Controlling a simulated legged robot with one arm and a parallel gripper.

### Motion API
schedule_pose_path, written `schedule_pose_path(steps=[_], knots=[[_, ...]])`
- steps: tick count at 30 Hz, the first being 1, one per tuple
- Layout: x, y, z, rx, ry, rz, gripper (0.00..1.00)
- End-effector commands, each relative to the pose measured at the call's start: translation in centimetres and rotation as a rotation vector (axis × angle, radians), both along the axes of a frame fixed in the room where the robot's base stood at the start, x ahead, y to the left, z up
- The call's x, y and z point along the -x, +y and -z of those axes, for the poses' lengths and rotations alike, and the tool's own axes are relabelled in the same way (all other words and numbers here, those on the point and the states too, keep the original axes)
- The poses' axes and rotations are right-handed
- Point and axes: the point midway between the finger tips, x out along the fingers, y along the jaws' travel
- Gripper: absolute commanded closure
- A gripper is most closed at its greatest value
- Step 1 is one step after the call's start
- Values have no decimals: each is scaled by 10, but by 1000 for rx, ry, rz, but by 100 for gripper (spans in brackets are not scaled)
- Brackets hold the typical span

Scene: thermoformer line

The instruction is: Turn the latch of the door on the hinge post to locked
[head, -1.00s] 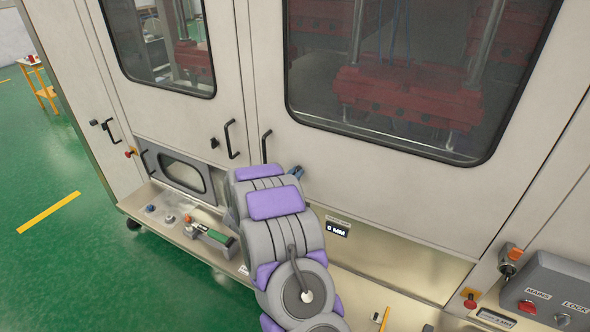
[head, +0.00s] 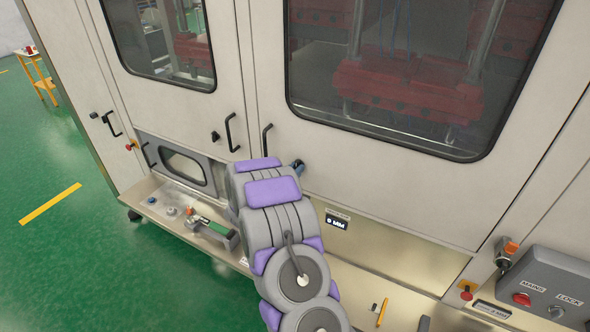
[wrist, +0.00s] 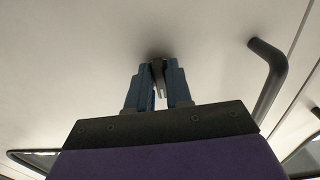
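In the wrist view a small dark latch (wrist: 158,72) stands out from the pale door panel (wrist: 80,50). My gripper (wrist: 159,75) has its blue fingers on both sides of the latch, and they appear closed on it. In the head view only a little of my blue gripper (head: 298,166) shows beyond my arm, at the large right door (head: 370,185); the latch there is hidden. Which way the latch is turned is hard to tell.
A black door handle (head: 266,138) is just left of my gripper; it also shows in the wrist view (wrist: 270,80). The left door has its own handle (head: 231,132) and small latch (head: 214,136). A metal ledge (head: 350,282) runs below. A grey control box (head: 550,285) is at right.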

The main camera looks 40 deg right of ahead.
Motion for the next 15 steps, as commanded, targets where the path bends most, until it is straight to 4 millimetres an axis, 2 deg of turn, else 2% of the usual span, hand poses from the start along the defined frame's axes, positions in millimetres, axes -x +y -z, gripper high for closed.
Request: schedule_pose_path(steps=[1,5,15], knots=[[0,0,-1,1,-2,0,75],[1,0,-3,3,-6,0,62],[2,4,-4,4,-8,-1,62]])
